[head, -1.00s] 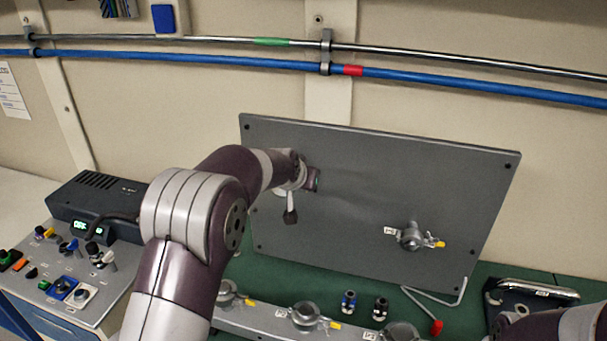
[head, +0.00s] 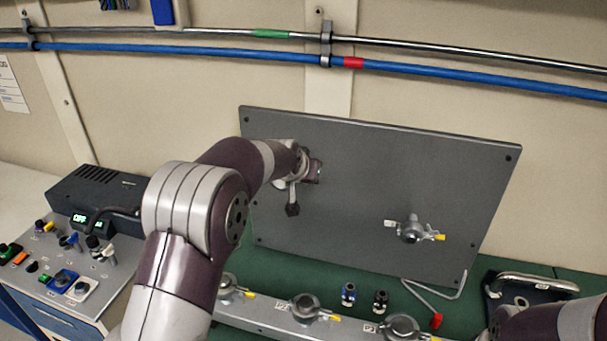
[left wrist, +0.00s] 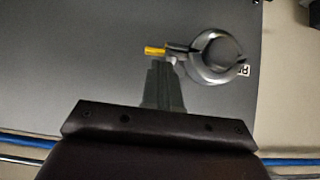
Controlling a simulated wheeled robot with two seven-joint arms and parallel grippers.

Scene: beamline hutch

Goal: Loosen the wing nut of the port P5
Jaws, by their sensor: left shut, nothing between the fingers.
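In the left wrist view a round metal port clamp (left wrist: 215,57) sits on the grey panel. Its yellow-tipped wing nut (left wrist: 156,50) points left. A small label beside the clamp is partly covered, and I cannot read its number. My left gripper (left wrist: 166,62) is shut and empty, its fingertips just beside the wing nut and the clamp's edge; I cannot tell whether they touch. In the head view my left arm hides this clamp and most of the gripper. Another clamp (head: 411,232) with a yellow wing nut (head: 437,237) is on the panel's lower right. My right gripper is not visible.
The tilted grey panel (head: 350,215) stands on a green bench top. In front are a row of clamps (head: 305,307), two small fittings (head: 348,295), a red-tipped hex key (head: 436,320) and a dark tray (head: 525,287). A control box (head: 95,200) is at left.

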